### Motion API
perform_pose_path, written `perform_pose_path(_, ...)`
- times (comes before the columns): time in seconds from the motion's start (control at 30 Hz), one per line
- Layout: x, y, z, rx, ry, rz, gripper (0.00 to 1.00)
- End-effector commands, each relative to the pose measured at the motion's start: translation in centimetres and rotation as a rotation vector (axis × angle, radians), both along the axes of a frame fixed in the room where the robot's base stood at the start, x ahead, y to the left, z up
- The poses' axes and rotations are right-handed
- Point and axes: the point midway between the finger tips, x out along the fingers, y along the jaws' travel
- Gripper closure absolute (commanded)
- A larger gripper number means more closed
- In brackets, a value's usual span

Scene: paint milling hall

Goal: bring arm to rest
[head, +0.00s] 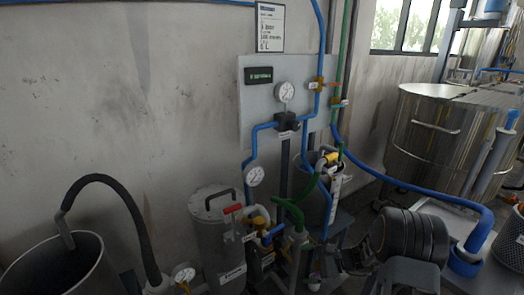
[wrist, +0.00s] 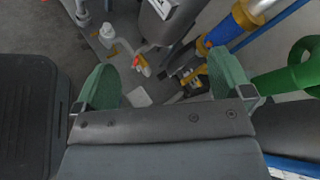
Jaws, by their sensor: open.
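My gripper (wrist: 166,82) shows in the wrist view with its two green-padded fingers wide apart. The space between the fingers is empty and nothing is held. Beyond the fingertips are white pipe parts with an orange-red piece (wrist: 141,63) and a yellow and black fitting (wrist: 196,76); I cannot tell their exact distance from the fingers.
A blue pipe with a brass fitting (wrist: 240,20) and a green pipe (wrist: 290,82) are close on the right. The head view shows a lidded steel vessel (head: 218,245), a red-handled valve (head: 233,209), gauges on a wall panel (head: 262,100), a blue hose (head: 420,190) and a large steel tank (head: 425,150).

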Motion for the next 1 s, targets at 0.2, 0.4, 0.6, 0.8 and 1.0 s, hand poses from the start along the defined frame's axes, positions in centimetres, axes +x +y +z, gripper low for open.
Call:
perform_pose_path(0.2,-6.3,2.6,14.8,-0.357,-0.166,0.342,0.03)
perform_pose_path(0.4,-12.0,2.3,24.5,-0.709,-0.356,0.597,0.03)
perform_pose_path(0.6,-16.1,0.8,31.7,-1.023,-0.551,0.772,0.03)
perform_pose_path(0.8,-18.1,-0.6,36.0,-1.235,-0.692,0.863,0.03)
perform_pose_path(1.0,-18.9,-1.1,37.6,-1.329,-0.754,0.897,0.03)
